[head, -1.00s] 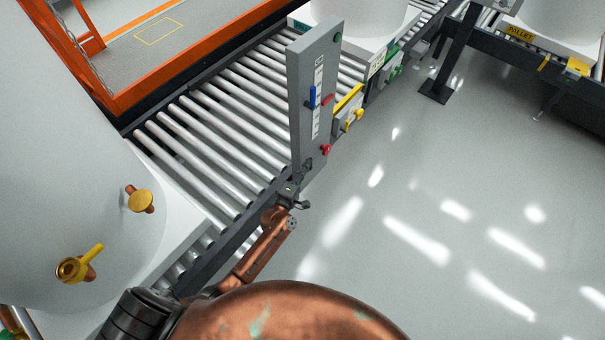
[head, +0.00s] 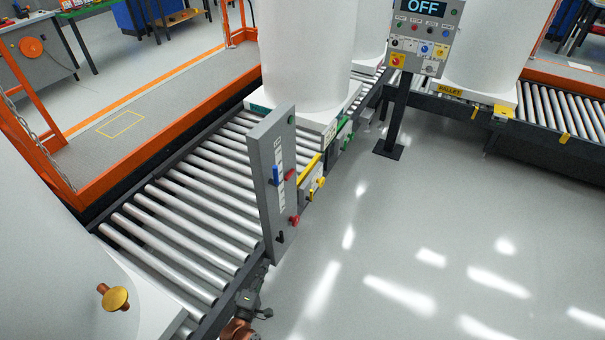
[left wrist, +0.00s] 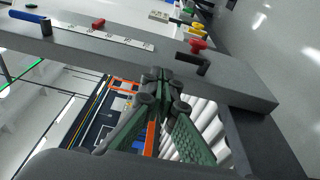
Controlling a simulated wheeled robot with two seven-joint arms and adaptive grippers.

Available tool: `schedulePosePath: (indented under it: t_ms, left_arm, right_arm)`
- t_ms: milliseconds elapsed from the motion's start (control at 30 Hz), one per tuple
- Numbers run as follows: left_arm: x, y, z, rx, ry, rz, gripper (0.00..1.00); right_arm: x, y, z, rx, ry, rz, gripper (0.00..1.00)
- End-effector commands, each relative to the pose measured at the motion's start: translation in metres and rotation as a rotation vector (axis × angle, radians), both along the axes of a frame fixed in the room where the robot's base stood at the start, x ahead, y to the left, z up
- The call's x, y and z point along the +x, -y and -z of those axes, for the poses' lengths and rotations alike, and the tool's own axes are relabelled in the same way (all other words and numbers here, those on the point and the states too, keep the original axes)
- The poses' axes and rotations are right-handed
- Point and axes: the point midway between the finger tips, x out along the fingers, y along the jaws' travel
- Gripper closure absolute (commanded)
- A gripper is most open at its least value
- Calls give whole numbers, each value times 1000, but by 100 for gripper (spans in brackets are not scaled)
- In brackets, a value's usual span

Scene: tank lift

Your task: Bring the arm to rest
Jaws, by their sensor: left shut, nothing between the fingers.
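My left gripper (head: 260,280) shows at the bottom of the head view, beside the conveyor edge and just below the grey upright panel (head: 264,190). Its copper-coloured arm is mostly out of the picture. In the left wrist view its fingers (left wrist: 160,84) are closed together with nothing between them. The panel's edge crosses that view close to the fingertips, with a black lever (left wrist: 193,62) and a red knob (left wrist: 198,45) near them. I cannot tell whether the fingertips touch the panel. My right gripper is in neither view.
A roller conveyor (head: 190,205) runs behind the panel. A white tank (head: 310,60) stands on it further back, and another white tank (head: 50,270) is at the near left. A control post (head: 400,110) reads OFF. An orange-framed platform (head: 120,170) lies left. The floor at right is clear.

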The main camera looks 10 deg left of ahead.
Motion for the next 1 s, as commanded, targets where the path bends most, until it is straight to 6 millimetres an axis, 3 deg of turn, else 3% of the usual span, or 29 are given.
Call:
schedulePosePath:
  t_ms: [133, 233, 367, 467, 567, 700, 867, 1000]
  left_arm:
    - [-2, -1, 5, 12, -9, 0, 100]
    - [-10, -5, 29, 79, -54, 5, 100]
    - [-40, -15, 95, 269, -178, 36, 100]
    - [-78, -25, 157, 451, -300, 88, 100]
    - [-123, -36, 213, 619, -418, 158, 100]
    - [-198, -51, 283, 832, -576, 288, 100]
    - [-295, -68, 346, 1040, -738, 477, 100]
    - [-389, -83, 385, 1190, -865, 675, 100]
  right_arm:
    - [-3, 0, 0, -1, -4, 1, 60]
    - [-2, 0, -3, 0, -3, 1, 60]
    - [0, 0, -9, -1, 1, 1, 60]
    - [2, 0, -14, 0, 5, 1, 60]
    - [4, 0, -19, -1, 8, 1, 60]
    - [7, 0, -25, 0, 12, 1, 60]
    - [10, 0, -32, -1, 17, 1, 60]
    - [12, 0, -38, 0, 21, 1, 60]
